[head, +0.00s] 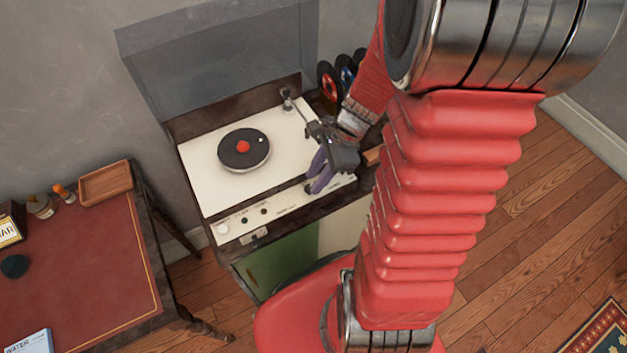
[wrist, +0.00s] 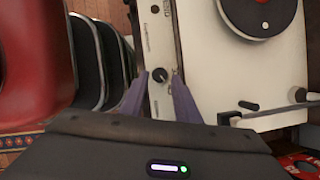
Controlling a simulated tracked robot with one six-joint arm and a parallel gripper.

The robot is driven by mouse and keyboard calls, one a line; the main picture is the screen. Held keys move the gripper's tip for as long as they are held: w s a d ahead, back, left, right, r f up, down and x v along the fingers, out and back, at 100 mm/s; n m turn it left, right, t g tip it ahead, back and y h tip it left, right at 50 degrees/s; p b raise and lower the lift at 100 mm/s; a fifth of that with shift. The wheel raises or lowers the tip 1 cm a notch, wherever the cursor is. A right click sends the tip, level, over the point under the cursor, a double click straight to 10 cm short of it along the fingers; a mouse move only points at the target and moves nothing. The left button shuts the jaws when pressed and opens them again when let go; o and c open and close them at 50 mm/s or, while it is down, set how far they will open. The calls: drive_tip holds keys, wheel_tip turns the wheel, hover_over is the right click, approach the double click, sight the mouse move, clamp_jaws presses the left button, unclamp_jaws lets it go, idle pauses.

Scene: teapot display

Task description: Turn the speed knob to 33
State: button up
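The record player (head: 205,170) has a cream top and a front control strip with small knobs (head: 244,220). My gripper (head: 312,188) is over the right part of this strip, and its purple fingers hide what is under them. In the wrist view, a dark round knob (wrist: 160,75) with a pale mark lies between the tips of my open gripper (wrist: 161,77). One finger is on each side, with gaps to the knob. The print beside it is too small to read, so I cannot tell its label or setting. Fingertip height above the strip is unclear.
The platter (head: 243,150) with its black, red-centred record lies behind the strip. The tonearm (head: 287,98) is at the back right, close to my arm. Records (head: 328,82) stand behind my wrist. A red-topped desk (head: 75,270) with small items is at the left.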

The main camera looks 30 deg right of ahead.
drive_tip(key=shift+x, duration=1.1)
drive_tip(key=shift+c, duration=0.2)
clamp_jaws()
drive_tip(key=shift+n, duration=0.4)
drive_tip(key=n, duration=0.1)
drive_tip(key=n+g, duration=0.1)
drive_tip(key=n, duration=0.1)
drive_tip(key=n+g, duration=0.1)
drive_tip(key=n, duration=0.1)
drive_tip(key=shift+w, duration=0.3)
drive_tip(key=n+g, duration=0.1)
drive_tip(key=n, duration=0.2)
drive_tip(key=n+g+h, duration=0.1)
drive_tip(key=n, duration=0.2)
drive_tip(key=shift+w+a, duration=0.1)
drive_tip(key=shift+w, duration=0.15)
